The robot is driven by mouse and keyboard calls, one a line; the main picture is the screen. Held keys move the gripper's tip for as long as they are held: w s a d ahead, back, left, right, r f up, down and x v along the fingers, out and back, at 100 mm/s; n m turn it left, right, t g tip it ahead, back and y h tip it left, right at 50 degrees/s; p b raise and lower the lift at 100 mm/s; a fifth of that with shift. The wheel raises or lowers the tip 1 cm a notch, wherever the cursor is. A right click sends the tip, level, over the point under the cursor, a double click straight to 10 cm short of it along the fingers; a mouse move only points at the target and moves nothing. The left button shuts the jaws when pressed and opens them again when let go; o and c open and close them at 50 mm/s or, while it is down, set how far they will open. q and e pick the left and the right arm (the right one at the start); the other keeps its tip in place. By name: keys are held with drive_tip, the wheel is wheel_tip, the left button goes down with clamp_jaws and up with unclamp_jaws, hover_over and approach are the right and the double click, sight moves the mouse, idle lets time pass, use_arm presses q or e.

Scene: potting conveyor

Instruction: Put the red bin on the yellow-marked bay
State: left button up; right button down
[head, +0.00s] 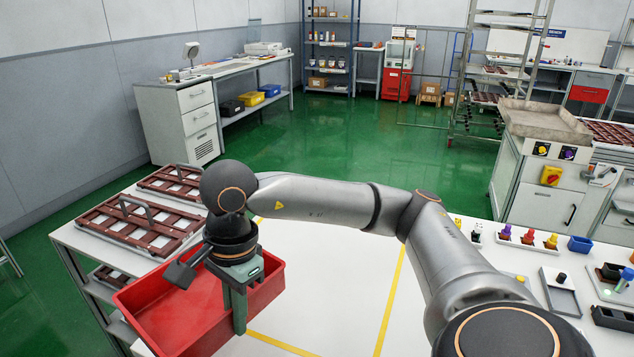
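The red bin (262,296) is at the lower left, on or just above the white table near its left edge. I cannot tell whether it touches the table. The yellow-marked bay (333,280) is a white area outlined by yellow lines, just right of the bin. The bin overlaps its left part in the picture and hides part of the outline. My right gripper (238,310) points down over the bin's right part, with a green finger against the view of its wall. Its finger gap is not clear, so I cannot tell whether it grips the wall. My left gripper is out of view.
Brown trays with handles (140,226) lie left of and behind the bin. Coloured small items, a blue box (579,244) and a grey tray (560,292) stand on the right of the table. The bay's visible middle is clear. My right arm crosses above it.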

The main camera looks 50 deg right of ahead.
sight(256, 299)
drive_tip(key=d+m, duration=0.1)
drive_tip(key=m, duration=0.2)
drive_tip(key=d+m+b, duration=0.1)
drive_tip(key=m, duration=0.3)
drive_tip(key=d+r+m+t, duration=0.1)
drive_tip(key=m, duration=0.2)
drive_tip(key=shift+s+d+r+m+h, duration=0.1)
drive_tip(key=shift+s+d+m+h, duration=0.2)
drive_tip(key=shift+s+m, duration=0.1)
drive_tip(key=w+d+f+m, duration=0.1)
drive_tip(key=w+d, duration=0.1)
drive_tip(key=w+d+f+m, duration=0.1)
drive_tip(key=w+d, duration=0.1)
drive_tip(key=w+d+f+m, duration=0.1)
drive_tip(key=w+d+m, duration=0.1)
drive_tip(key=shift+w+d+f, duration=0.1)
drive_tip(key=shift+w+d, duration=0.05)
drive_tip(key=shift+w, duration=0.25)
drive_tip(key=w+d+f, duration=0.1)
drive_tip(key=w+f, duration=0.1)
drive_tip(key=f, duration=0.1)
drive_tip(key=w+d+f, duration=0.1)
drive_tip(key=f, duration=0.1)
drive_tip(key=shift+w+d, duration=0.3)
drive_tip(key=shift+w+d+f, duration=0.15)
drive_tip(key=shift+w+f, duration=0.1)
drive_tip(key=shift+f, duration=0.15)
drive_tip(key=shift+w+d+f, duration=0.1)
drive_tip(key=shift+f, duration=1.55)
